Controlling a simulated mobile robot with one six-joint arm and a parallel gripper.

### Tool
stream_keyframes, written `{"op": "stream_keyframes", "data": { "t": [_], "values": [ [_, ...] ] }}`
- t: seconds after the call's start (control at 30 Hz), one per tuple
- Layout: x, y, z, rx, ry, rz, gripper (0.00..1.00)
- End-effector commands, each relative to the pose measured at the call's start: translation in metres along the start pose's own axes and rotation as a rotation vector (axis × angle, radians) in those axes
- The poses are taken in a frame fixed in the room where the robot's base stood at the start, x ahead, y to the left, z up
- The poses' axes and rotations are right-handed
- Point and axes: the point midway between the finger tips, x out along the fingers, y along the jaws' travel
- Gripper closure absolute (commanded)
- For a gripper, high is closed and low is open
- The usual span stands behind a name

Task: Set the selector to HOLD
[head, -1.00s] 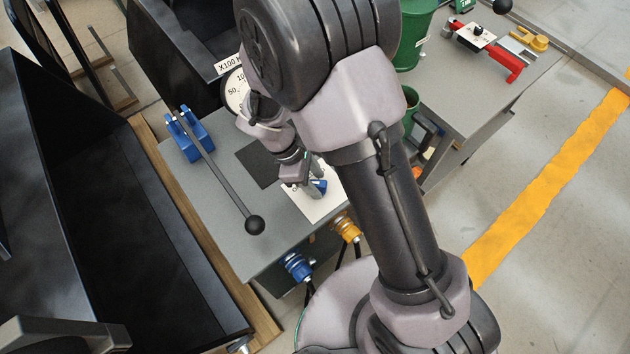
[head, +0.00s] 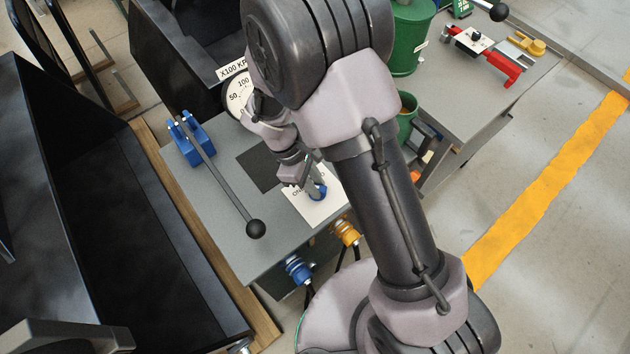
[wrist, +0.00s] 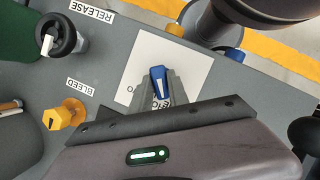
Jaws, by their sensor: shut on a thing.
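The selector is a blue knob (wrist: 157,80) on a white label plate (wrist: 188,50); in the head view the plate (head: 312,208) lies on the grey bench top, its lettering only partly readable. My gripper (wrist: 157,88) is shut on the blue knob, one finger on each side. In the head view my gripper (head: 316,187) comes down on the knob from the upper left, and little of the blue shows. The word HOLD is not readable in either view; my fingers and gripper body cover part of the plate.
A yellow knob (wrist: 67,115) marked BLEED and a black-and-white knob (wrist: 60,38) marked RELEASE stand left in the wrist view. A long black lever (head: 220,180) on a blue bracket stands left of the plate. Blue (head: 298,268) and orange (head: 346,232) couplers project from the bench front.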

Motion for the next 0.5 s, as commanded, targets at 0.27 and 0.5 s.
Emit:
{"op": "stream_keyframes", "data": {
  "t": [0.27,0.5],
  "values": [
    [-0.0016,0.0018,0.0013,0.217,-0.001,-0.091,1.0],
    [-0.0008,0.0028,0.0011,0.382,0.0,-0.159,1.0]
  ]
}}
